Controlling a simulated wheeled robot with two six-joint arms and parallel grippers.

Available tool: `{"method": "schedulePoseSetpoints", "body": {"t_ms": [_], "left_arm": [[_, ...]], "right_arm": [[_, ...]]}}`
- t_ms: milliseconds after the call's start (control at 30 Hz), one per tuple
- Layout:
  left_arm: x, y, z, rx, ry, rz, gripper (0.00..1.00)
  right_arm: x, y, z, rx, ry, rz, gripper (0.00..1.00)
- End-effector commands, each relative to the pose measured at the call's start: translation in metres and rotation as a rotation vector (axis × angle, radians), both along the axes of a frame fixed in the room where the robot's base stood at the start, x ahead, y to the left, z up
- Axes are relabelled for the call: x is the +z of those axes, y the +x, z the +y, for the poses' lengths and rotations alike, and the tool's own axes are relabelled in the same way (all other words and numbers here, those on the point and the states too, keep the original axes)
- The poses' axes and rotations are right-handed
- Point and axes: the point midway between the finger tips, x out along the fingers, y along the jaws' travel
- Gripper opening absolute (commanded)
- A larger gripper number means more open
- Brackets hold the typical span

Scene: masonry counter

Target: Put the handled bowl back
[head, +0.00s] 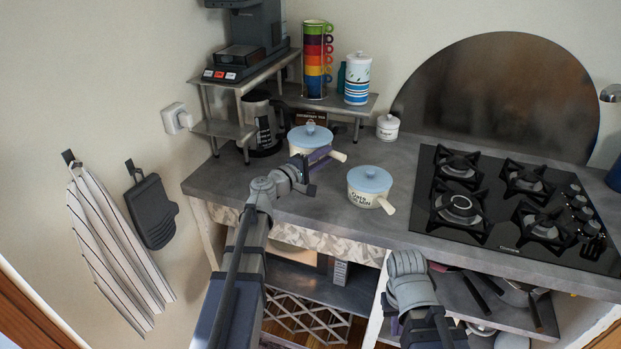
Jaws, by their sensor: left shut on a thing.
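Two cream handled bowls with pale blue lids are on the left part of the counter. The rear handled bowl (298,149) is beside the small metal shelf, with its handle toward the right. My left gripper (322,155) is in front of it, shut on its handle side; the fingers partly hide the bowl. I cannot tell whether this bowl touches the counter. The other handled bowl (362,198), with dark lettering, stands nearer the front edge, its handle pointing front right. My right arm comes in low at the centre; its gripper is not visible.
The metal shelf (366,103) carries stacked mugs (316,60) and a striped canister (357,80). A dark kettle (262,125) stands under its left part. A small white jar (388,128) is behind the bowls. The gas hob (480,238) fills the right side. Counter is clear around the front bowl.

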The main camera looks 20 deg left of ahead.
Motion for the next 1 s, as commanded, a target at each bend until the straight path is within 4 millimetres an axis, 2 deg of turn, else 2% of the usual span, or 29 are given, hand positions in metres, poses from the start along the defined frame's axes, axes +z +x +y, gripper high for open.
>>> {"method": "schedulePoseSetpoints", "body": {"t_ms": [167, 500, 833, 1000], "left_arm": [[-0.010, 0.000, 0.000, 0.000, 0.000, -0.001, 0.00], [-0.058, 0.000, 0.000, 0.001, 0.000, -0.001, 0.00], [-0.066, 0.000, 0.001, 0.001, 0.000, -0.001, 0.00], [-0.083, 0.000, 0.000, 0.001, 0.000, -0.001, 0.00]], "right_arm": [[-0.010, 0.000, 0.000, 0.000, 0.000, 0.000, 0.00], [-0.058, 0.000, 0.000, 0.001, 0.000, 0.000, 0.00], [-0.066, 0.000, 0.000, 0.001, 0.000, 0.000, 0.00], [-0.083, 0.000, 0.000, 0.001, 0.000, 0.000, 0.00]]}}
